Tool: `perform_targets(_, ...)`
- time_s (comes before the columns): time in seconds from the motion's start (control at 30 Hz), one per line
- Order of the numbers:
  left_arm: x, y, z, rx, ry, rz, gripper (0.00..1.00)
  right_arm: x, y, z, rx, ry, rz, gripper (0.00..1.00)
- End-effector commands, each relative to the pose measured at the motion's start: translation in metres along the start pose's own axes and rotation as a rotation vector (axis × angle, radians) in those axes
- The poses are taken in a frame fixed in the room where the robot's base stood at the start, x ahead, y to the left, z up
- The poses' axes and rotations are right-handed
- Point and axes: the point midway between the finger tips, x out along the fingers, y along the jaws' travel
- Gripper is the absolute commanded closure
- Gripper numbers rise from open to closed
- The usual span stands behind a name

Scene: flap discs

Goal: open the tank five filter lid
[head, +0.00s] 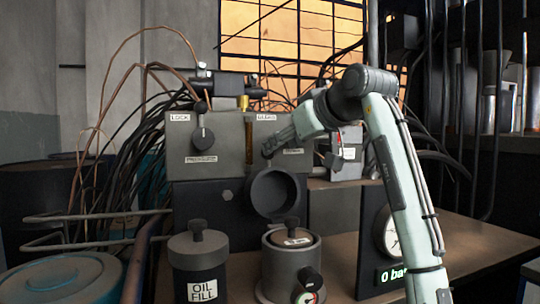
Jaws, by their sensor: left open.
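My left gripper (274,146) is in front of the grey machine block, beside the knob area under the BLEED label. Its fingers are small and dark; it is open and I see nothing held. Below it a dark round cup-like part (275,193) faces forward on the block. Below that stands a grey cylindrical pot (291,270) with a dark lid (292,239) that has a knob and a small pale tag, too small to read. The lid sits in the pot's rim, apart from my gripper. I cannot tell which part is marked tank five. My right gripper is not in view.
An OIL FILL canister (198,268) with a knobbed lid stands left of the pot. A gauge panel (380,240) reading 0 bar stands right, partly behind my arm. The block has a LOCK lever (202,132). Pipes and cables crowd the left; bare bench (480,250) shows at right.

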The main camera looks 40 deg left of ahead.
Motion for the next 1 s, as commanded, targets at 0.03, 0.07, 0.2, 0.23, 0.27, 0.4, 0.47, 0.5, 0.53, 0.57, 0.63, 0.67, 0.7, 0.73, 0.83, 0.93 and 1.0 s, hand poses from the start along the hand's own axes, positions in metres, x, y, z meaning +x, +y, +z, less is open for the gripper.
perform_targets(0.03,0.004,0.000,0.000,-0.001,-0.001,-0.001,0.53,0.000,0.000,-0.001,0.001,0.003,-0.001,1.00)
perform_targets(0.07,0.008,0.000,0.000,-0.001,-0.001,-0.001,0.53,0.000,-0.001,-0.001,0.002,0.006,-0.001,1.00)
perform_targets(0.2,0.030,-0.001,0.000,0.000,-0.001,-0.002,0.53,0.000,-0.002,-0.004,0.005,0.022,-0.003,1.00)
perform_targets(0.23,0.035,-0.001,0.001,0.001,-0.002,-0.002,0.53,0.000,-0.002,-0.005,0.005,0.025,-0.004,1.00)
perform_targets(0.27,0.040,0.000,0.000,0.001,-0.001,-0.002,0.53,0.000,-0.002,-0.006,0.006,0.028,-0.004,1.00)
perform_targets(0.4,0.060,0.000,0.000,0.001,0.000,-0.002,0.53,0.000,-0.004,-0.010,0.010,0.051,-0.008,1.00)
perform_targets(0.47,0.067,-0.001,0.000,0.001,0.001,-0.002,0.53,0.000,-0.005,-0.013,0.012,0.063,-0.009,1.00)
perform_targets(0.5,0.070,-0.001,0.000,0.001,0.001,-0.002,0.53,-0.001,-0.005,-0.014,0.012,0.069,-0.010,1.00)
perform_targets(0.53,0.072,0.000,0.000,0.001,0.001,-0.001,0.53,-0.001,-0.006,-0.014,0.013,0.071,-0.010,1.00)
perform_targets(0.57,0.073,0.000,0.000,0.001,0.001,-0.001,0.53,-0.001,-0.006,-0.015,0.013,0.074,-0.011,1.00)
perform_targets(0.63,0.075,0.000,0.000,0.001,0.001,0.000,0.53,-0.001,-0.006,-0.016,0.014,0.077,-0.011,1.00)
perform_targets(0.67,0.075,0.000,0.000,0.001,0.001,0.000,0.53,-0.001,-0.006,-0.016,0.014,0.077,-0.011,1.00)
perform_targets(0.7,0.075,0.000,0.000,0.001,0.001,0.000,0.53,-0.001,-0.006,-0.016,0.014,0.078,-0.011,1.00)
perform_targets(0.73,0.075,0.000,0.000,0.001,0.001,0.000,0.53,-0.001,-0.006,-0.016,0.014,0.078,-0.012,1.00)
perform_targets(0.83,0.075,0.000,0.000,0.001,0.001,0.000,0.53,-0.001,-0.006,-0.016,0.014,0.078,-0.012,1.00)
perform_targets(0.93,0.075,0.000,0.000,0.001,0.001,0.000,0.63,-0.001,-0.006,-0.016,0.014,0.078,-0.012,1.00)
perform_targets(1.0,0.075,0.000,0.000,0.001,0.001,0.000,0.72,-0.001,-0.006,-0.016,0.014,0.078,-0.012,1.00)
